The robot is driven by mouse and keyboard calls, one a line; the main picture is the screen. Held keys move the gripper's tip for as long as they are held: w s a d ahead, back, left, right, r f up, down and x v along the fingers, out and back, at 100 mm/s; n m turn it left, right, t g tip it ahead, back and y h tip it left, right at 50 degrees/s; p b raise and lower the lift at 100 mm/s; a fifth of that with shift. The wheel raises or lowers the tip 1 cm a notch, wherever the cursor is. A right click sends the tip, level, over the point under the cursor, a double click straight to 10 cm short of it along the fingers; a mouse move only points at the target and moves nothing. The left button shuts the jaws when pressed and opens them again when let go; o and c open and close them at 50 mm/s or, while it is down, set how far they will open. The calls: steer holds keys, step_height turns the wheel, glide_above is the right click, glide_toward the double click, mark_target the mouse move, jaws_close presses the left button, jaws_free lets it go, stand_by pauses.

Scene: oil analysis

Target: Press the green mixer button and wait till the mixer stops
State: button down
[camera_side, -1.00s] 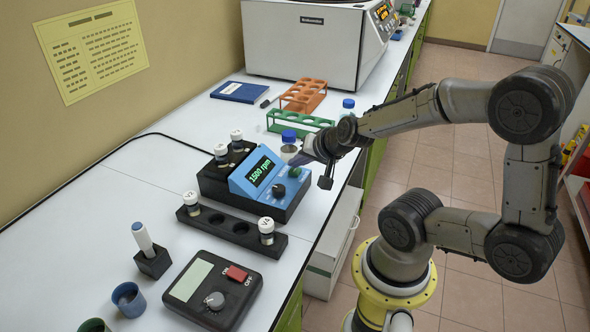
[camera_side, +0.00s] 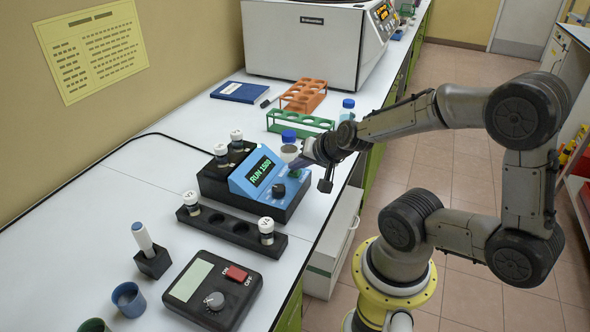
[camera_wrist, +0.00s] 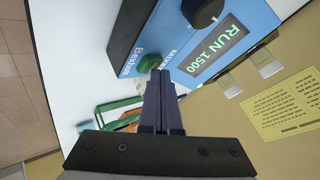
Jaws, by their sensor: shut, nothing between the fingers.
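The mixer (camera_side: 258,182) is a blue and black box on the white bench, with a black knob (camera_side: 279,190) and a display (camera_side: 261,171) reading "RUN 1500". In the wrist view the display (camera_wrist: 217,49) shows the same words. The green button (camera_wrist: 148,63) sits on the blue panel at the tip of my gripper (camera_wrist: 157,76). My gripper is shut with nothing in it, and its fingertips are at the button, apparently touching it. In the side view my gripper (camera_side: 300,164) partly covers the button. Capped vials (camera_side: 221,154) stand in the mixer's black rear part.
A black rack (camera_side: 232,229) with vials stands in front of the mixer. A blue-capped bottle (camera_side: 289,147), a green rack (camera_side: 300,122) and an orange rack (camera_side: 303,95) are behind it. A control box with a red switch (camera_side: 236,273) lies nearer.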

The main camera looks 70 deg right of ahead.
mark_target(297, 174)
steer(key=shift+r, duration=0.8)
steer(key=shift+r, duration=2.5)
steer(key=shift+a, duration=0.15)
